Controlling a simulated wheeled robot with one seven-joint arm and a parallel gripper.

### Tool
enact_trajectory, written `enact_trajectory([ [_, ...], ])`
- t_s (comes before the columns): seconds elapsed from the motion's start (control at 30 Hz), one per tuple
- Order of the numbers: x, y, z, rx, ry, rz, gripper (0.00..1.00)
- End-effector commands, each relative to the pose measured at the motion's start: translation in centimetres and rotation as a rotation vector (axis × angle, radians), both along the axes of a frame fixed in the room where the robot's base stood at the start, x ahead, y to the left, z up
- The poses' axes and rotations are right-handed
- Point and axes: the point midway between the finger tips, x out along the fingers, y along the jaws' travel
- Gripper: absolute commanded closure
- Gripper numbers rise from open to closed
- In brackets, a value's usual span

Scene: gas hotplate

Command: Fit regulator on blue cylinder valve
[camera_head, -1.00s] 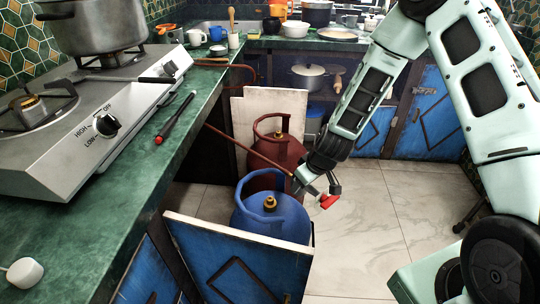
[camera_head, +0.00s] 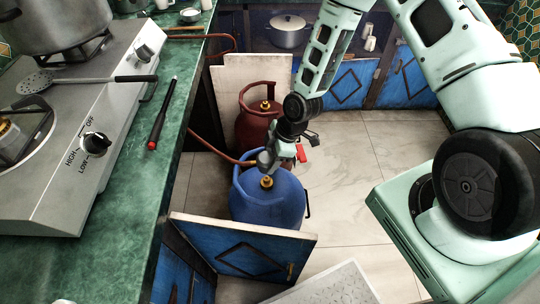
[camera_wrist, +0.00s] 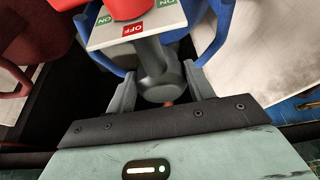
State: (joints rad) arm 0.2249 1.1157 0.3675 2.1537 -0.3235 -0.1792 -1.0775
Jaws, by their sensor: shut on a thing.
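The blue gas cylinder (camera_head: 272,208) stands upright on the floor behind an open blue door, its brass valve (camera_head: 267,182) uncovered on top. My gripper (camera_head: 268,158) is above the far side of the cylinder, beyond the valve in the picture. It is shut on the regulator (camera_wrist: 158,72), whose grey body sits between the two fingers (camera_wrist: 162,92). The regulator's red knob (camera_head: 301,153) points right, and its ON/OFF plate (camera_wrist: 135,28) shows in the wrist view. The regulator and valve are apart. The valve is not clear in the wrist view.
A red-brown hose (camera_head: 212,152) runs left from the regulator under the counter. A red cylinder (camera_head: 255,122) stands behind. The open blue door (camera_head: 245,247) stands in front. The green counter (camera_head: 130,190) bounds the left; the tiled floor (camera_head: 360,180) at right is open.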

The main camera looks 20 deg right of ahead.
Motion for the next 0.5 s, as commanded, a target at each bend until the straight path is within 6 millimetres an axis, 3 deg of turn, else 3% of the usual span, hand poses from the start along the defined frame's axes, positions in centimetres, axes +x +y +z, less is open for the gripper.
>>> enact_trajectory([
  [0.5, 0.0, 0.0, -3.0, 0.000, -0.001, -0.002, 0.79],
])
